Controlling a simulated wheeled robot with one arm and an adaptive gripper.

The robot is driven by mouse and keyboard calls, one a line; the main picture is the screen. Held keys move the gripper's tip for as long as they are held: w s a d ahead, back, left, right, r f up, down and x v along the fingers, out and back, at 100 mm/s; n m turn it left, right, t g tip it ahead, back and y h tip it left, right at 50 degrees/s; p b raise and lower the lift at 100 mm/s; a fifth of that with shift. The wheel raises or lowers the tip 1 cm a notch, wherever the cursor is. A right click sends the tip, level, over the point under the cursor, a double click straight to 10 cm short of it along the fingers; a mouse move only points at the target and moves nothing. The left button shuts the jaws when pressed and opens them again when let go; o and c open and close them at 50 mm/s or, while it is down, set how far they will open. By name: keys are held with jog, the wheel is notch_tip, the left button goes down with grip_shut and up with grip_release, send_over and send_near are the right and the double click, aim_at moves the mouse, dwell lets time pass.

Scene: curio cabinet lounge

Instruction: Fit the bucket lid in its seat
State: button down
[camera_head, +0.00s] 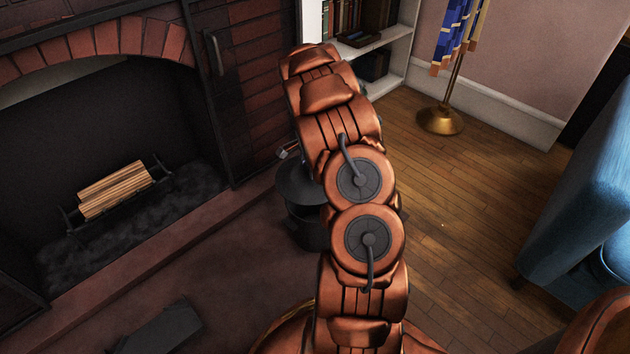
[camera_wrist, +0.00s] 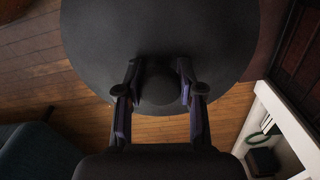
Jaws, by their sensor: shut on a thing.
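In the head view a dark round lid-like top (camera_head: 296,188) shows left of my arm, over the dark bucket (camera_head: 304,228) on the floor by the hearth. My arm hides their right parts and my gripper there. I cannot tell whether the lid touches the bucket rim; the lid hides the bucket in the wrist view.
A brick fireplace with logs (camera_head: 114,190) is at the left, its hearth (camera_head: 150,258) running beside the bucket. A white bookshelf (camera_head: 398,50) and a brass stand (camera_head: 440,119) are behind. A blue armchair (camera_head: 585,200) is at the right. Wooden floor (camera_head: 460,210) between is clear.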

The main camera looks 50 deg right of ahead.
jog(key=shift+s+d+f+m, duration=0.3)
jog(key=shift+s+d+f, duration=0.1)
jog(key=shift+f, duration=0.15)
jog(key=shift+s+d+f+m, duration=0.25)
jog(key=shift+d+f+m, duration=0.1)
jog(key=shift+f, duration=0.2)
jog(key=shift+a+r, duration=0.1)
jog(key=shift+f, duration=2.6)
jog(key=shift+f+p, duration=0.3)
jog(key=shift+f, duration=0.7)
jog(key=c, duration=0.6)
grip_release()
jog(key=shift+c, duration=0.2)
jog(key=shift+r, duration=0.1)
